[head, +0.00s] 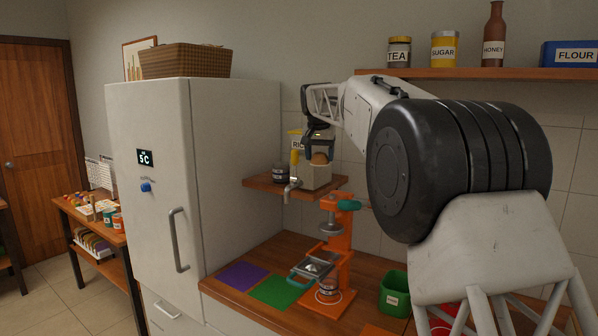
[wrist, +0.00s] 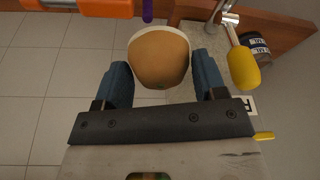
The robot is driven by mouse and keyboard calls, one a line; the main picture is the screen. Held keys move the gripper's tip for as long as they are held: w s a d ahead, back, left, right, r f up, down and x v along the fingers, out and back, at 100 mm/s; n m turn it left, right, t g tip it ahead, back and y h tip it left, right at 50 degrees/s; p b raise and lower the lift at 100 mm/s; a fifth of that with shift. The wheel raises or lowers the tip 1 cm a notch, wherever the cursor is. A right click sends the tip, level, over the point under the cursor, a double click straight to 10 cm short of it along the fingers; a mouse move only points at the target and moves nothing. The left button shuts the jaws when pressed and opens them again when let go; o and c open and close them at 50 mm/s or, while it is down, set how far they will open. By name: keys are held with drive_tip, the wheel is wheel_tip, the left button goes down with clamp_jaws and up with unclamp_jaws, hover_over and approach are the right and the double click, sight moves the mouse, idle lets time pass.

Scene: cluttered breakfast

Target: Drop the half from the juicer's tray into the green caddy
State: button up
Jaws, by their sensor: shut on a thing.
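My gripper (head: 319,146) is shut on a rounded orange-tan fruit half (wrist: 160,60), its blue fingers on either side and a pale rim at its far edge. In the head view the half (head: 320,158) appears just above a pale box with a tap (head: 317,177) on the small shelf; I cannot tell if they touch. The orange juicer (head: 345,262) stands on the counter below, with its tray (head: 313,268) at the front holding something small and pale. The green caddy (head: 394,297) stands right of the juicer, partly hidden by my arm.
A yellow handle (wrist: 243,67) and a dark jar (wrist: 258,46) are close to the right of my gripper in the wrist view. Purple (head: 239,275) and green (head: 274,291) mats lie left of the juicer. The fridge (head: 230,180) stands at the left. A red container (head: 440,318) is near the caddy.

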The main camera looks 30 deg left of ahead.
drive_tip(key=w+d+f+m, duration=0.1)
drive_tip(key=w+d, duration=0.4)
drive_tip(key=d, duration=0.3)
drive_tip(key=w+d+f, duration=0.1)
drive_tip(key=w+d, duration=0.4)
drive_tip(key=d, duration=0.2)
drive_tip(key=s+d+f+m, duration=0.1)
drive_tip(key=d+f, duration=0.3)
drive_tip(key=f, duration=0.5)
drive_tip(key=s+d+f+m, duration=0.1)
drive_tip(key=d+f, duration=0.3)
drive_tip(key=f, duration=0.6)
drive_tip(key=s+d+f, duration=0.3)
drive_tip(key=d+f, duration=0.2)
drive_tip(key=f, duration=0.5)
drive_tip(key=shift+s+m+h, duration=0.25)
drive_tip(key=shift+m+h, duration=0.15)
drive_tip(key=shift+f, duration=0.15)
drive_tip(key=shift+s+x, duration=0.25)
drive_tip(key=shift+x, duration=0.9)
drive_tip(key=shift+s+x, duration=0.3)
drive_tip(key=shift+x, duration=0.9)
drive_tip(key=shift+s+x, duration=0.25)
drive_tip(key=shift+x, duration=0.9)
drive_tip(key=shift+s+x, duration=0.25)
drive_tip(key=shift+x, duration=0.9)
drive_tip(key=shift+s+x, duration=0.25)
drive_tip(key=shift+x, duration=0.95)
